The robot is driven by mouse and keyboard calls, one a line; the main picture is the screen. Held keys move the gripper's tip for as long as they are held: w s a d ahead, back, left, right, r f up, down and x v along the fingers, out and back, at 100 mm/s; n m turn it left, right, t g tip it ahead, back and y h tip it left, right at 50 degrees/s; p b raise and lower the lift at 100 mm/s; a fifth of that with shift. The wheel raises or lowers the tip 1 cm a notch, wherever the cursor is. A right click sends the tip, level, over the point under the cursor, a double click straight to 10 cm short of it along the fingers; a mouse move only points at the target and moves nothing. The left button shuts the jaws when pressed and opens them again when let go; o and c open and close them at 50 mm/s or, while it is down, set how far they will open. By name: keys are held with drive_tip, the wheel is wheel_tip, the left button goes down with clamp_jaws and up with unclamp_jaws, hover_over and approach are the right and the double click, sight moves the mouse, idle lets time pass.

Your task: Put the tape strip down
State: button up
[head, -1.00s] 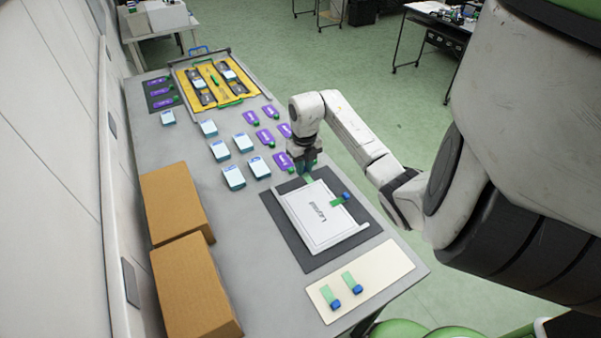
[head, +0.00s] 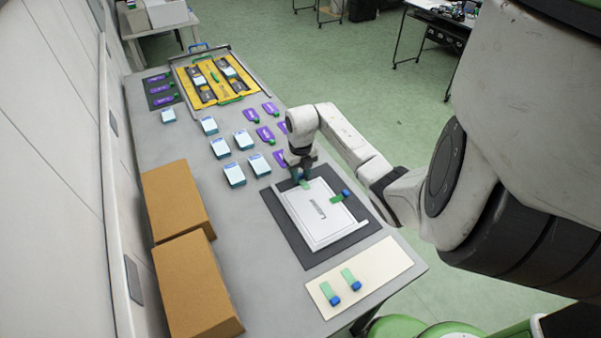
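My gripper (head: 301,173) points down at the far edge of a white panel (head: 308,226) with dark lettering, which lies on a dark grey mat (head: 340,244). A green tape strip (head: 305,184) sticks out from under the fingertips over that edge. Its other end is hidden at the fingers, which appear shut on it. I cannot tell whether the strip touches the panel. Another green strip with a blue end (head: 338,197) lies across the panel's right edge. Two more such strips (head: 326,290) (head: 348,276) lie on a cream board (head: 376,271) at the near end of the table.
Two cardboard boxes (head: 176,200) (head: 196,285) stand along the table's left side. Several white-and-blue boxes (head: 234,174) and purple tags (head: 265,135) lie beyond the mat. A yellow tray (head: 205,97) with dark holders is at the far end. Bare grey tabletop lies left of the mat.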

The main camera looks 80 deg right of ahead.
drive_tip(key=shift+o, duration=0.9)
